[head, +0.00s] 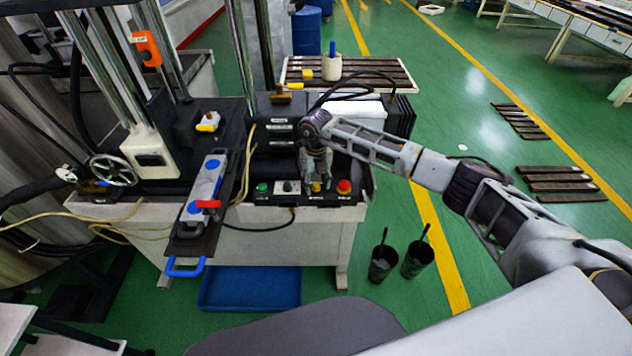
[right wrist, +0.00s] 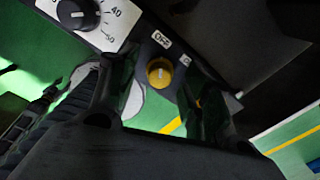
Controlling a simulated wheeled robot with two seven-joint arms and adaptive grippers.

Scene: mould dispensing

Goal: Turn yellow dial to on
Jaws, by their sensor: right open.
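The yellow dial (right wrist: 160,73) sits on the black control box and shows between the two fingers of my right gripper (right wrist: 155,95) in the right wrist view. The fingers are apart, one on each side of the dial, and I cannot tell whether they touch it. In the head view my right gripper (head: 317,180) points down over the control box (head: 300,199), between the white-plated dial (head: 288,187) and the red button (head: 344,187). There the gripper largely covers the yellow dial. My left gripper is not in view.
A green button (head: 262,188) is at the box's left end. A long plate with blue parts (head: 208,180) and a red lever (head: 208,204) lies left of the box. A blue tray (head: 250,288) and two dark cups (head: 382,262) are on the floor.

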